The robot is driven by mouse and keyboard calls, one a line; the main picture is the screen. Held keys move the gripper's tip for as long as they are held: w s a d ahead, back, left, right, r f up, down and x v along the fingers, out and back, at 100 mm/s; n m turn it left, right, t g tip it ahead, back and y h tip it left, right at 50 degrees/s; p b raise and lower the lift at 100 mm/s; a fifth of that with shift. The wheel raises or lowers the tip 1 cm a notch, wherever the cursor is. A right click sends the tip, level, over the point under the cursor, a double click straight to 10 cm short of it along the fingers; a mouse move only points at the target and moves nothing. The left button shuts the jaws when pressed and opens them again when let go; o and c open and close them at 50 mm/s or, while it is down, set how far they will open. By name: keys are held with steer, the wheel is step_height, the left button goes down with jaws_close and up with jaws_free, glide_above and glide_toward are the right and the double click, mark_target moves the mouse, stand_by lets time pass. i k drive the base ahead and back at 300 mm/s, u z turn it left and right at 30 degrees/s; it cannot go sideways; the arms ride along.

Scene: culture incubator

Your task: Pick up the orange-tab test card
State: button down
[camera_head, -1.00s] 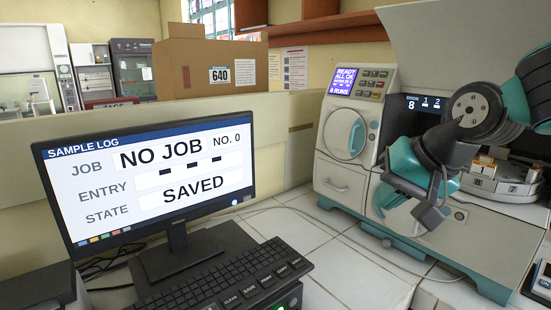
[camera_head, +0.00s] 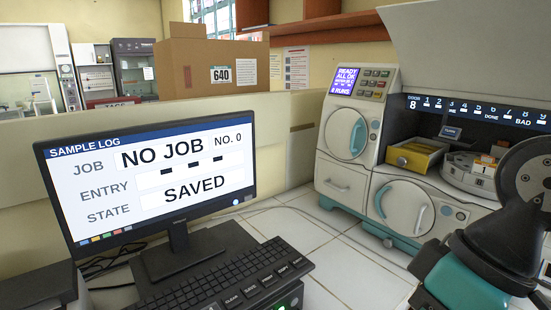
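On the right, a round grey-white carousel (camera_head: 468,181) sits in the open bay of the analyser. A small orange-brown piece (camera_head: 487,159) shows on top of the carousel; it is too small to tell whether it is the orange-tab test card. No other orange tab can be made out. My arm fills the lower right corner as black and teal links, and hides part of the carousel's right side. My gripper's fingers are not in view, so what they hold cannot be seen.
A yellow tray (camera_head: 417,153) sits left of the carousel. The white analyser (camera_head: 345,180) has a round door with a teal handle and a lower round door. A monitor (camera_head: 155,180) and keyboard (camera_head: 235,280) stand at left.

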mark_target(484, 167)
steer(key=z, duration=0.95)
